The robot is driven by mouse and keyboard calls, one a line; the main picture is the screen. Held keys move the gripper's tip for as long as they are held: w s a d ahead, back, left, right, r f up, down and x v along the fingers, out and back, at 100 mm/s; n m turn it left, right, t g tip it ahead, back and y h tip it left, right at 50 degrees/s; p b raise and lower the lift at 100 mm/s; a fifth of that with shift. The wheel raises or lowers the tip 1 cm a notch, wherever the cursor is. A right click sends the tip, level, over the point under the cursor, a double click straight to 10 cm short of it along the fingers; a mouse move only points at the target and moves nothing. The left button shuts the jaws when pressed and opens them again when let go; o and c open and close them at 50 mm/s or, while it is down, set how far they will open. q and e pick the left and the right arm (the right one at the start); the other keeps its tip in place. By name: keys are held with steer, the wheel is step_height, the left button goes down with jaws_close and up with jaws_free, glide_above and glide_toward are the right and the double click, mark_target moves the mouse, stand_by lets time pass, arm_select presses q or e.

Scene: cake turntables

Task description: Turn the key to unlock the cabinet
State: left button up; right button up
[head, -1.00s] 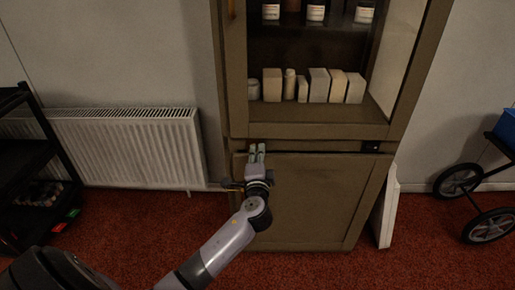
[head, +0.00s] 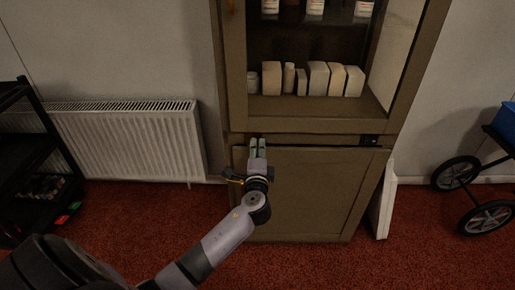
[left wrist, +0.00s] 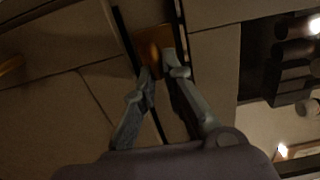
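A tall brown cabinet (head: 300,195) stands against the wall, with an open upper part and a closed lower door. My left gripper (head: 258,143) is at the top left of the lower door, by the dark gap under the upper part. In the left wrist view its fingertips (left wrist: 158,68) are close together beside a small orange-brown patch (left wrist: 150,54). I cannot tell whether that patch is the key, or whether the fingers hold anything. No key is clearly visible. A small black fitting (head: 370,141) sits at the right end of the gap. My right gripper is out of view.
Boxes and bottles (head: 312,78) stand on the cabinet's lower shelf. A white radiator (head: 128,140) and a black shelf rack (head: 30,165) are on the left. A white panel (head: 384,207) leans at the cabinet's right side, and a wheeled cart (head: 480,190) stands farther right.

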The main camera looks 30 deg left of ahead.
arm_select(q)
steer(key=o, duration=0.5)
steer(key=shift+c, duration=0.2)
steer(key=shift+d, duration=0.1)
steer(key=v, duration=1.2)
